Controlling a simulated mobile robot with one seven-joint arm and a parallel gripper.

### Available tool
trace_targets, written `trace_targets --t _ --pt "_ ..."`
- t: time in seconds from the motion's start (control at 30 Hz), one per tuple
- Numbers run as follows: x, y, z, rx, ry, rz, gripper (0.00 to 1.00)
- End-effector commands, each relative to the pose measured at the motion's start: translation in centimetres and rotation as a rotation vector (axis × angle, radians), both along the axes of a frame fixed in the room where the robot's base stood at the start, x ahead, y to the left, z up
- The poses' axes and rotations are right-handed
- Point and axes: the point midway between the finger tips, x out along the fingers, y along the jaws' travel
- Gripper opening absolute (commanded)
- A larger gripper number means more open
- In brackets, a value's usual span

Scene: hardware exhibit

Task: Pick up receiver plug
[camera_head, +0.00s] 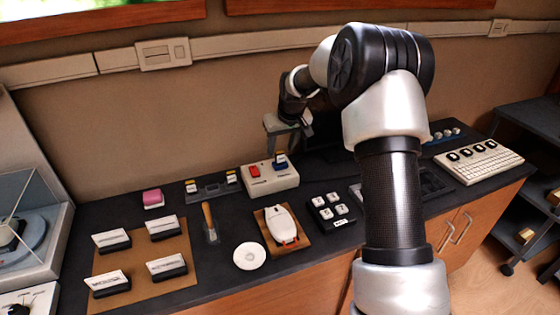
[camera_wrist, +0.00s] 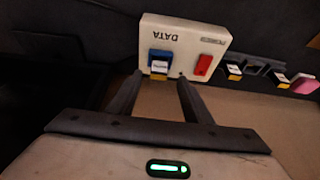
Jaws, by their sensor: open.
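A pale box (camera_head: 270,185) stands on the dark counter, with a red piece (camera_head: 254,171) and a blue plug-like piece (camera_head: 280,161) on top. In the wrist view the box (camera_wrist: 185,32) reads DATA upside down beside the blue plug (camera_wrist: 160,60), which has a white and yellow label. The red piece (camera_wrist: 204,65) is to its right. My gripper (camera_wrist: 160,77) is open and empty, its fingertips near the box's edge on either side of the blue plug. In the head view my gripper (camera_head: 283,144) is above the box. No readable label confirms which piece is the receiver plug.
A dark holder (camera_head: 211,189) with two yellow-labelled pieces and a pink block (camera_head: 153,198) stand left of the box. A white device (camera_head: 283,226) on a wooden board and a black key block (camera_head: 331,209) are in front. The wall is close behind.

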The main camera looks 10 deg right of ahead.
Motion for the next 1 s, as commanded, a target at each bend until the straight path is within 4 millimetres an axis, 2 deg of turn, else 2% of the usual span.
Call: trace_targets --t 0.1,0.23,0.57,0.8,0.83,1.0 --pt "0.8 0.0 -2.0 0.000 0.003 0.000 0.45" --pt "1.6 0.1 -3.5 -0.001 0.002 0.001 0.45" --pt "1.9 0.1 -4.1 0.000 0.001 0.000 0.45" --pt "1.9 0.1 -4.1 0.000 0.001 0.000 0.05" --pt "1.9 0.1 -4.1 0.000 0.001 0.000 0.02" --pt "1.9 0.1 -4.1 0.000 0.000 0.000 0.02"
